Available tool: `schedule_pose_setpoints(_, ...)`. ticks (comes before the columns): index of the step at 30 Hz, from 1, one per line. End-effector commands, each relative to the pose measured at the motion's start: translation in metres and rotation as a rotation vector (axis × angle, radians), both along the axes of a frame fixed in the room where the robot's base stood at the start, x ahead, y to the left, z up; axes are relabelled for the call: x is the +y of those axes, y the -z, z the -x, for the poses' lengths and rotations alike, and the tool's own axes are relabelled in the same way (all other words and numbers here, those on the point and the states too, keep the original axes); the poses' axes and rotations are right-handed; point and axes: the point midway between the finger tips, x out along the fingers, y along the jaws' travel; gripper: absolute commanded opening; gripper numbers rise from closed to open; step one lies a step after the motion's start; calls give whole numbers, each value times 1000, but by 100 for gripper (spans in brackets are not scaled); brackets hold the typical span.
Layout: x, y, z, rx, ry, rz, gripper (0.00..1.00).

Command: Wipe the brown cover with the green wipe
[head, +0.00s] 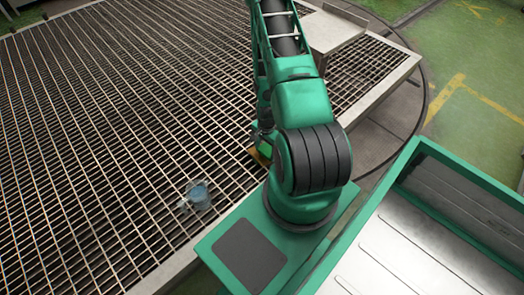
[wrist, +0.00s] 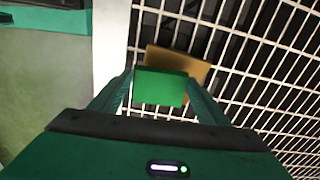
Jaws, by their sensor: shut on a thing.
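The green wipe (wrist: 160,87) sits between the two fingers of my gripper (wrist: 160,92) in the wrist view, and the gripper is shut on it. The brown cover (wrist: 192,65) lies on the metal grating just beyond the wipe and partly hidden by it. Whether the wipe touches the cover I cannot tell. In the head view, a small edge of the brown cover (head: 259,157) shows beside my arm. The arm hides most of the gripper and the wipe there.
A bluish clear container (head: 197,195) stands on the grating (head: 90,130) left of my arm. A pale flat plate (head: 328,30) is at the back right. The grating's pale border (head: 385,82) runs along the right. The grating on the left is largely clear.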

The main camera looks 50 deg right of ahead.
Motion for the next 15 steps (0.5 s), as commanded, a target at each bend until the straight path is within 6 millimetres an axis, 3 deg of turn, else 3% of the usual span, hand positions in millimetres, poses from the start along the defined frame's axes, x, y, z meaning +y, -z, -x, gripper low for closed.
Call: schedule_pose_setpoints(15,0,-36,-1,-1,0,0,52)
